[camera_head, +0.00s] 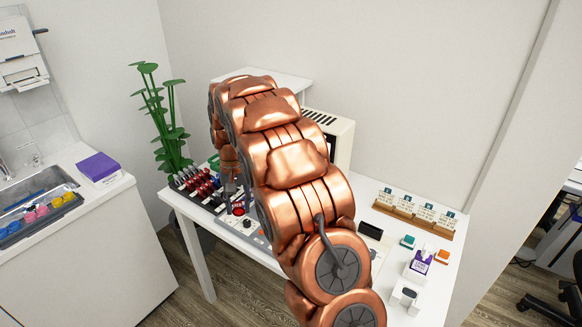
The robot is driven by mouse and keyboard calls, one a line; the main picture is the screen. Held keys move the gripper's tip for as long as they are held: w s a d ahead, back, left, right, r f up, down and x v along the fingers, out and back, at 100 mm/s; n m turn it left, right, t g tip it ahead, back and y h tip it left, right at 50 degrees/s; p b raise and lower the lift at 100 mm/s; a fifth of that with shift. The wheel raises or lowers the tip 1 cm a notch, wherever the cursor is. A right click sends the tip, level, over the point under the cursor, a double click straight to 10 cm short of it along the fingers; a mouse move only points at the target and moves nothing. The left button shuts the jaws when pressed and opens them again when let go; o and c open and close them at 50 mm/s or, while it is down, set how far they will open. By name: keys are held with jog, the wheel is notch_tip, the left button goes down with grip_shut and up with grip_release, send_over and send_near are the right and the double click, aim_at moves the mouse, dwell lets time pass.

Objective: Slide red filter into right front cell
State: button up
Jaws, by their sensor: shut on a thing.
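My copper-coloured arm fills the middle of the camera_head view and reaches down over the white table (384,300). My gripper (237,203) is at its far end, low over the left part of the table, and is shut on a small red thing (239,211), which appears to be the red filter. The fingers hide part of it. A low grey device (252,236) lies on the table just below and in front of the gripper. I cannot make out the right front cell, or whether the filter touches the device.
A dark case (184,187) with red and dark pieces stands left of the gripper. A cream box-shaped machine (343,131) stands behind my arm.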

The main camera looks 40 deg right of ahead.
jog(key=s+d+r+m+p, duration=0.1)
jog(key=s+d+r+m, duration=0.2)
jog(key=d, duration=0.5)
jog(key=d+r+m+p, duration=0.1)
jog(key=d+r+m, duration=0.2)
jog(key=d+m, duration=0.45)
jog(key=shift+n+t+y, duration=0.4)
jog(key=shift+n+y, duration=0.1)
jog(key=shift+n, duration=0.45)
jog(key=shift+d+f+b, duration=0.1)
jog(key=shift+d+f, duration=0.1)
jog(key=shift+f, duration=0.65)
jog(key=shift+d+f+b, duration=0.15)
jog(key=shift+d+f, duration=0.05)
jog(key=shift+f, duration=0.6)
jog(key=shift+d+f+b, duration=0.1)
jog(key=shift+d+f, duration=0.1)
jog(key=shift+f, duration=0.65)
jog(key=shift+f+b, duration=0.8)
jog(key=shift+f, duration=0.7)
jog(key=o, duration=0.8)
notch_tip(320, 180, up, 12)
jog(key=d, duration=0.1)
jog(key=shift+w+d, duration=0.25)
jog(key=shift+d, duration=0.1)
